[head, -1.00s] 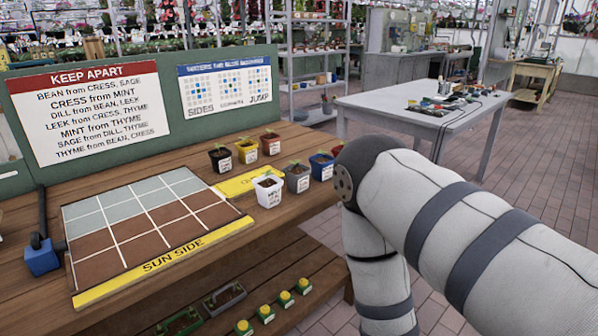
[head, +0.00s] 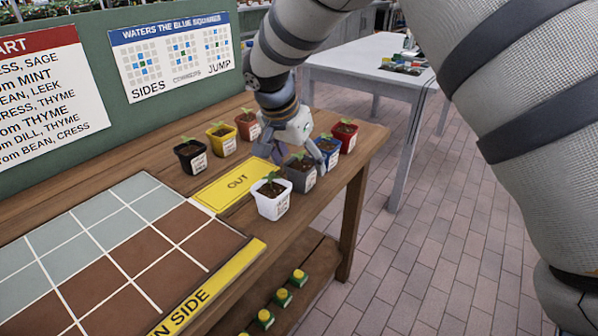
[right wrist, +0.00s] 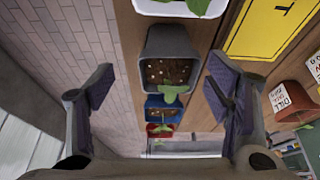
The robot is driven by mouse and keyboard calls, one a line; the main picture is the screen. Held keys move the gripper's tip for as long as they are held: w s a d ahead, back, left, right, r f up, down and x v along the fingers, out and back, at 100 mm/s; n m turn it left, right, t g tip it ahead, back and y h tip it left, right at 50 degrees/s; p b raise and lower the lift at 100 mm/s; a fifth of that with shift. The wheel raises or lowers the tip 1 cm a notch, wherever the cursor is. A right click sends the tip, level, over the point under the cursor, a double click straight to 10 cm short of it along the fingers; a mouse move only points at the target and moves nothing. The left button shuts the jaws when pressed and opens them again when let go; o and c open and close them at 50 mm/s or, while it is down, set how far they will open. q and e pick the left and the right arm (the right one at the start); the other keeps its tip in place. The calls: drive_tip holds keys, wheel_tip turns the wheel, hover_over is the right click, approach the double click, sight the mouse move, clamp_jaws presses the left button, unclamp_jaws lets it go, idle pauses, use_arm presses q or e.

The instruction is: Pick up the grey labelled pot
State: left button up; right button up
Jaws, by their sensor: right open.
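The grey labelled pot (head: 302,175) holds dark soil and a small seedling. It stands on the wooden bench between the white pot (head: 271,199) and the blue pot (head: 328,153). My right gripper (head: 303,158) is at the grey pot, its fingers apart, partly covering it in the head view. In the right wrist view the grey pot (right wrist: 172,52) lies between the two open fingers (right wrist: 160,98), with a gap on each side; I see no contact. My left gripper is not in view.
A red pot (head: 344,136) stands beyond the blue one. Black (head: 190,156), yellow (head: 222,140) and dark red pots (head: 247,126) stand behind the yellow OUT card (head: 237,183). The gridded board (head: 110,250) lies at left. The bench's right edge is close.

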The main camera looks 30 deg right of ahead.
sight(298, 165)
drive_tip(key=x, duration=0.4)
drive_tip(key=w+x, duration=0.1)
drive_tip(key=x, duration=0.1)
drive_tip(key=shift+a, duration=0.1)
drive_tip(key=shift+r, duration=0.2)
clamp_jaws()
